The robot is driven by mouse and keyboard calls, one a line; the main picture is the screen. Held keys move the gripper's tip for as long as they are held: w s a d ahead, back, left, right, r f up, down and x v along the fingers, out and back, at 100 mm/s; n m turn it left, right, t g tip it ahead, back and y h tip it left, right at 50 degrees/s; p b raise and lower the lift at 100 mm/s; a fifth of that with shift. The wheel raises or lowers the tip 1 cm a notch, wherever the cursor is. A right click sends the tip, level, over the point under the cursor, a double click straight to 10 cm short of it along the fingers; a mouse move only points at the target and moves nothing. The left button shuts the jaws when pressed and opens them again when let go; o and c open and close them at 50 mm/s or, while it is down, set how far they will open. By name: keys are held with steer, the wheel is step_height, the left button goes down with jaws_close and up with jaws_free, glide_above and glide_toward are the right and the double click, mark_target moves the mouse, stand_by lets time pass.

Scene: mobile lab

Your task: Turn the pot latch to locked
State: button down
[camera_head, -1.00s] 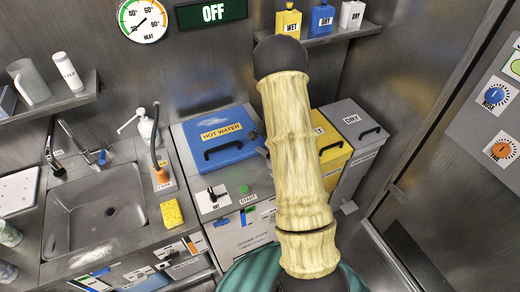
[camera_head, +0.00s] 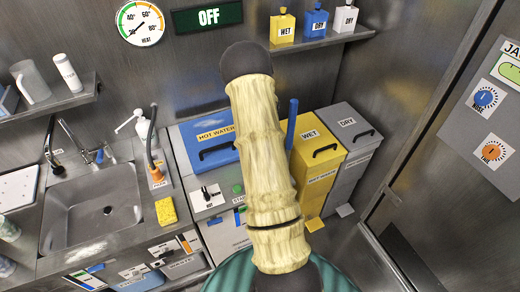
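A box labelled HOT WATER with a blue lid (camera_head: 205,130) and a dark handle stands left of my arm in the head view. On the ledge in front of it are a small black lever (camera_head: 209,193) on a white plate and a green button (camera_head: 238,188). I cannot tell whether this lever is the pot latch. A blue upright bar (camera_head: 292,122) shows just right of my arm; its lower end is hidden. My pale, ribbed arm crosses the middle and covers the box's right side. My gripper is not visible.
The sink (camera_head: 100,205) with a yellow sponge (camera_head: 166,211) is at left. A yellow WET bin (camera_head: 315,165) and a grey DRY bin (camera_head: 355,150) stand right of my arm. Bottles (camera_head: 316,24) stand on the upper shelf. Open floor lies at lower right.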

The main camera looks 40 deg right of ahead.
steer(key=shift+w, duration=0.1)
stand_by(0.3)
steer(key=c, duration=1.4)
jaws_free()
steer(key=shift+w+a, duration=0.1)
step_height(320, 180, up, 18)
steer(key=b, duration=0.1)
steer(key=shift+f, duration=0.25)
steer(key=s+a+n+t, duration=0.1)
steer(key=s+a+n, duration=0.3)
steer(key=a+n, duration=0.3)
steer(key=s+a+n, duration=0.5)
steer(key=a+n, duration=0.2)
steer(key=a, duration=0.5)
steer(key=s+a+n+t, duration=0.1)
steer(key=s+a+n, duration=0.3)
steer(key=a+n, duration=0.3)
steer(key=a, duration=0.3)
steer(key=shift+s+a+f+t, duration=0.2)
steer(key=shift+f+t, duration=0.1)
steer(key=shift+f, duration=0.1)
